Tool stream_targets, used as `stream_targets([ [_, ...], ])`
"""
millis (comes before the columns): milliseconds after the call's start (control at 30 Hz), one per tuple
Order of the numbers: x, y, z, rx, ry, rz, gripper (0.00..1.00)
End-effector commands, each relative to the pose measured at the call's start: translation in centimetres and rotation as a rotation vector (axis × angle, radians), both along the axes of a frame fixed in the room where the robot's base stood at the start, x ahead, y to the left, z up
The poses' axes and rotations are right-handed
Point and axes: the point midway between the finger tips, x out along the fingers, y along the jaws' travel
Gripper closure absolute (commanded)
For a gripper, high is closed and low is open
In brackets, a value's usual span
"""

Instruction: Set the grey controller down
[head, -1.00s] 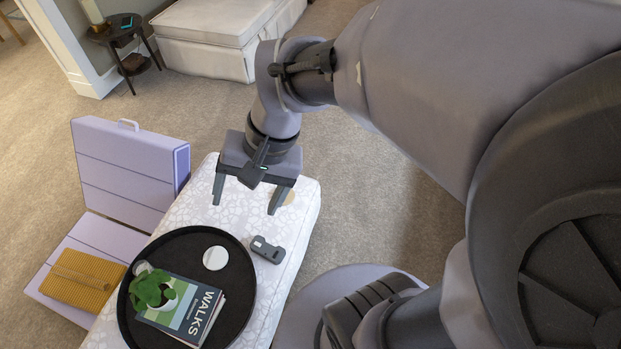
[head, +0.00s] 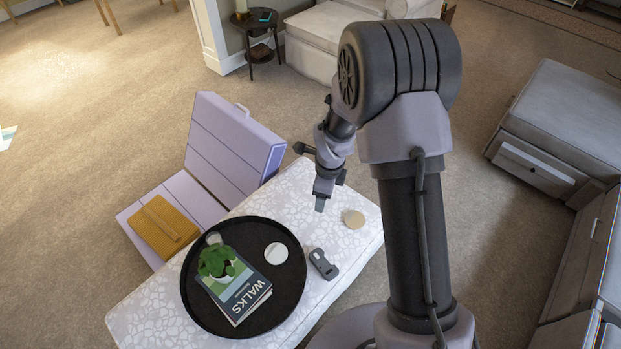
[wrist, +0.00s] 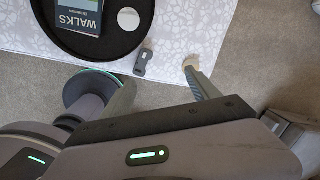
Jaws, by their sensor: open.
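The grey controller (head: 323,264) lies flat on the white patterned top of the ottoman (head: 310,190), close beside the black tray's right rim and near the ottoman's edge. It also shows in the wrist view (wrist: 143,62), lying beyond and between my fingers. My gripper (head: 320,205) is raised above the ottoman, apart from the controller and farther back than it in the head view. In the wrist view my gripper's (wrist: 160,88) two fingers are spread with nothing between them. In the head view one finger is mostly hidden behind the other.
The round black tray (head: 290,300) holds a WALKS book (head: 232,288), a small green plant (head: 215,262) and a white disc (head: 276,253). A tan disc (head: 353,219) lies behind the controller. A lilac folding case (head: 225,150) stands left of the ottoman.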

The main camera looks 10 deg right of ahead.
Motion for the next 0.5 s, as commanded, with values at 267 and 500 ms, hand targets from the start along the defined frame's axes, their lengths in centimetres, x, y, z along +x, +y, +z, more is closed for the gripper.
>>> stream_targets([
  [267,-4.4,-0.5,-18.7,0.033,0.142,-0.595,0.30],
  [500,-5.5,-0.5,-25.1,0.033,0.154,-0.666,0.30],
])
